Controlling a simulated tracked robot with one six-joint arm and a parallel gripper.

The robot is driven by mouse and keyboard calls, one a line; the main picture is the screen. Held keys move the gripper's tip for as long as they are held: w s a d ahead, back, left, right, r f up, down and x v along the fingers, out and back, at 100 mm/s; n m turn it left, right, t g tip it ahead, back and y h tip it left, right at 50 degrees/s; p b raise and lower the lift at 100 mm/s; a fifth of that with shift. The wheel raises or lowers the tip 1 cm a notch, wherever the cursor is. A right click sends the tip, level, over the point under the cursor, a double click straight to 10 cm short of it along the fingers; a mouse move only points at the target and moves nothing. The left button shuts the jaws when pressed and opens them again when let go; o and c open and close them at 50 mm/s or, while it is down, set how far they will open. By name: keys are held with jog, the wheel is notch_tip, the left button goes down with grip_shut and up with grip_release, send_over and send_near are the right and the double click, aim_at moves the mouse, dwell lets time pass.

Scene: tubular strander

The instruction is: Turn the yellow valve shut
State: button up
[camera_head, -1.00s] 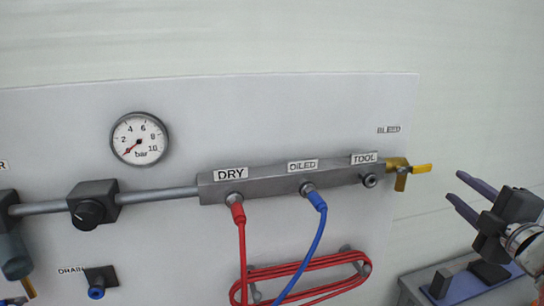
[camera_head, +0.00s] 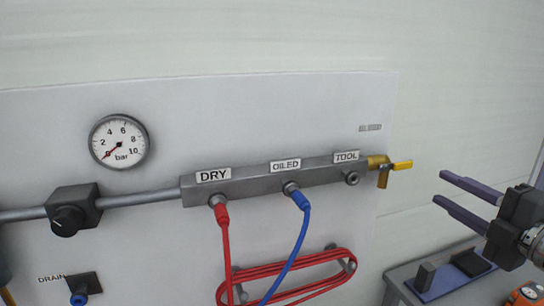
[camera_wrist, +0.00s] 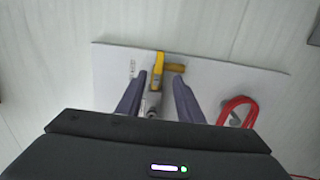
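The yellow valve (camera_head: 400,165) sits at the right end of the grey manifold (camera_head: 270,178), just past the TOOL outlet. Its yellow handle points right, in line with the manifold, and a brass outlet hangs below it. My gripper (camera_head: 438,187) is open and empty, to the right of the valve and apart from it, with its fingers pointing left towards the panel. In the wrist view the valve handle (camera_wrist: 158,66) shows beyond and between the two open fingers (camera_wrist: 158,92).
A red hose (camera_head: 225,250) and a blue hose (camera_head: 300,240) plug into the manifold left of the valve. A pressure gauge (camera_head: 119,142) reads near zero. A bench with dark blocks (camera_head: 472,263) stands below my gripper. The wall right of the valve is clear.

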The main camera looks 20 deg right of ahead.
aim_at(404, 168)
jog(key=shift+w+a, duration=0.2)
jog(key=shift+w, duration=6.4)
jog(key=shift+c, duration=0.6)
jog(key=c, duration=0.7)
grip_shut()
jog(key=shift+f, duration=0.1)
jog(key=shift+a, duration=0.15)
